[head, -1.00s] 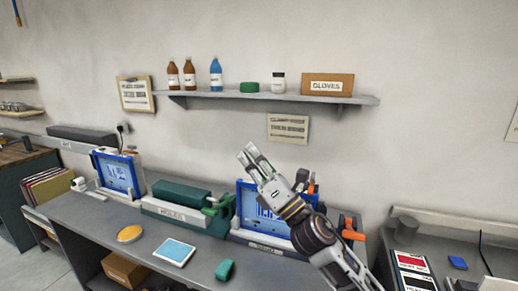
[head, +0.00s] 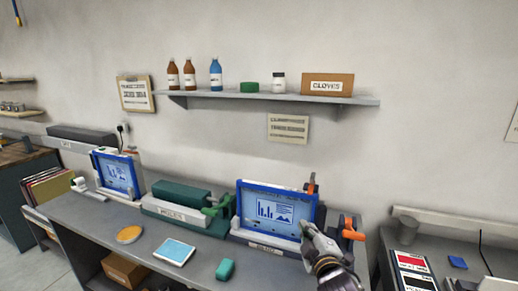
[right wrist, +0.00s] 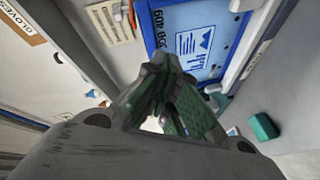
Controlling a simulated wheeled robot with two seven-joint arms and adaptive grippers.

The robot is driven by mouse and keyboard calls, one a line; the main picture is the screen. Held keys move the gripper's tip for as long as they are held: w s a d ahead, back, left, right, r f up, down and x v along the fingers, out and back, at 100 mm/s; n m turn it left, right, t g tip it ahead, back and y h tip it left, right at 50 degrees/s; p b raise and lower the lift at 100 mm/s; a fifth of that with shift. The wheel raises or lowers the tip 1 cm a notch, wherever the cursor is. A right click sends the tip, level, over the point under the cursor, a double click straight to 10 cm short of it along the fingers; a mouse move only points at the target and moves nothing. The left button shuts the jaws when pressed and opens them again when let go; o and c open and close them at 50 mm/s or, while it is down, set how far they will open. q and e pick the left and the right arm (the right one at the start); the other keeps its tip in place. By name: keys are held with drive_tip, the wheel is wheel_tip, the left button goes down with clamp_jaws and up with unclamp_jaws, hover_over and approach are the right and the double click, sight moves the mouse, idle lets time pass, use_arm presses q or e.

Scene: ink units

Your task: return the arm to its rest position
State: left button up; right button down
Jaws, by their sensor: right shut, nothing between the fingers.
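My right gripper (head: 308,230) is low at the right end of the workbench in the head view, in front of the lower right corner of a blue-framed screen panel (head: 268,211). It is shut with nothing in it. In the right wrist view my right gripper's fingers (right wrist: 160,75) are together, with the blue-framed panel (right wrist: 205,40) beyond them. My right forearm runs down to the bottom edge of the head view. My left gripper is not in view.
The workbench (head: 100,215) holds a green device (head: 180,195), a second blue-framed panel (head: 117,173), a yellow disc (head: 130,234), a light-blue pad (head: 174,252) and a green block (head: 225,269). Orange-handled clamps (head: 352,235) stand right of the gripper. A shelf (head: 230,96) is above.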

drive_tip(key=s+d+f+m+g, duration=0.3)
drive_tip(key=s+f+m+g, duration=0.1)
drive_tip(key=s+f, duration=0.45)
drive_tip(key=s+d+f+m+g+h, duration=0.1)
drive_tip(key=s+d+f+m+g, duration=0.15)
drive_tip(key=s+f+g, duration=0.45)
drive_tip(key=s+d+f+m+g, duration=0.2)
drive_tip(key=s+f+m, duration=0.3)
drive_tip(key=s+f, duration=0.5)
wheel_tip(320, 180, down, 36)
drive_tip(key=s+d+g+b, duration=0.1)
drive_tip(key=s+b, duration=0.2)
drive_tip(key=b, duration=0.2)
use_arm(q)
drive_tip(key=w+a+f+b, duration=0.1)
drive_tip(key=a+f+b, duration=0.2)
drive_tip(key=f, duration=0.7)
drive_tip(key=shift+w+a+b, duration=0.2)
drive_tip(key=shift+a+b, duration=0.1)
drive_tip(key=shift+b, duration=0.7)
use_arm(e)
drive_tip(key=s+d+f, duration=0.3)
drive_tip(key=s+f, duration=0.7)
drive_tip(key=f, duration=0.2)
drive_tip(key=s+d+f+g, duration=0.1)
drive_tip(key=s+d+f, duration=0.2)
drive_tip(key=s+f, duration=0.8)
drive_tip(key=shift+s+d+f+n+h, duration=0.15)
drive_tip(key=shift+d+f+n+h, duration=0.25)
drive_tip(key=shift+f, duration=0.9)
